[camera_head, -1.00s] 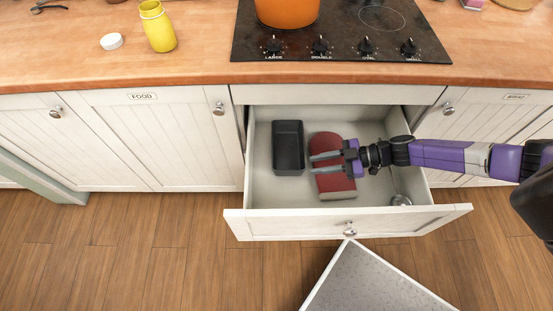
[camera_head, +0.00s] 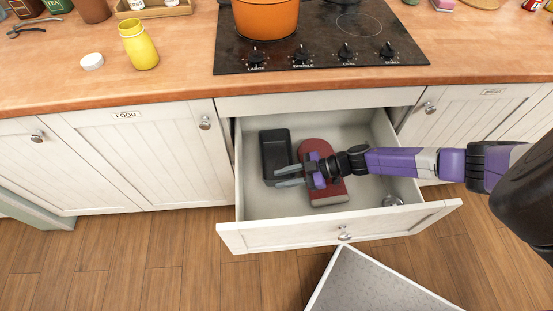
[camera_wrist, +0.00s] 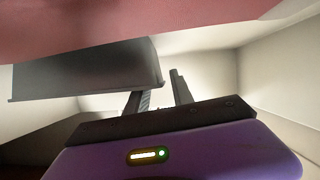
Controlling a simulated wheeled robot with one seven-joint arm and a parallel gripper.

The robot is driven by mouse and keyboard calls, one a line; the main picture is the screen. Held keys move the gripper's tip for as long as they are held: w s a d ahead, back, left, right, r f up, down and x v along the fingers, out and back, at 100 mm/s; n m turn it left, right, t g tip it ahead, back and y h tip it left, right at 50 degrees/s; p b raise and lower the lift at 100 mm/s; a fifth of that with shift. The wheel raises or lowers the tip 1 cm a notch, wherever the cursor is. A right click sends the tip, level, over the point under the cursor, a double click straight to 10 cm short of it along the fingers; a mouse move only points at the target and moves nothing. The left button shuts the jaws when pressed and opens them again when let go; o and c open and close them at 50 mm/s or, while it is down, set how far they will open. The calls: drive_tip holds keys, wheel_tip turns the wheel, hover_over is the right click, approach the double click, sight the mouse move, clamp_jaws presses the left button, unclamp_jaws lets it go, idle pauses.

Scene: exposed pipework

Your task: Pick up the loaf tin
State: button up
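The loaf tin (camera_head: 274,150) is a dark, rectangular, open-topped tin at the left of the open drawer in the head view. It also shows in the wrist view (camera_wrist: 80,70), at the left. My gripper (camera_head: 277,178) is open, low in the drawer, with its two fingers pointing left at the tin's near right corner. In the wrist view my gripper (camera_wrist: 159,88) has its fingers apart, one overlapping the tin's end and one just to its right. I cannot tell whether they touch the tin.
A red, round-ended item with a pale edge (camera_head: 328,194) lies under my gripper, beside the tin. A small metal item (camera_head: 392,201) is at the drawer's right. The drawer front (camera_head: 280,236) and side walls enclose the space. A hob with an orange pot (camera_head: 265,18) stands above.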

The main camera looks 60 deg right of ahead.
clamp_jaws()
idle(1.3)
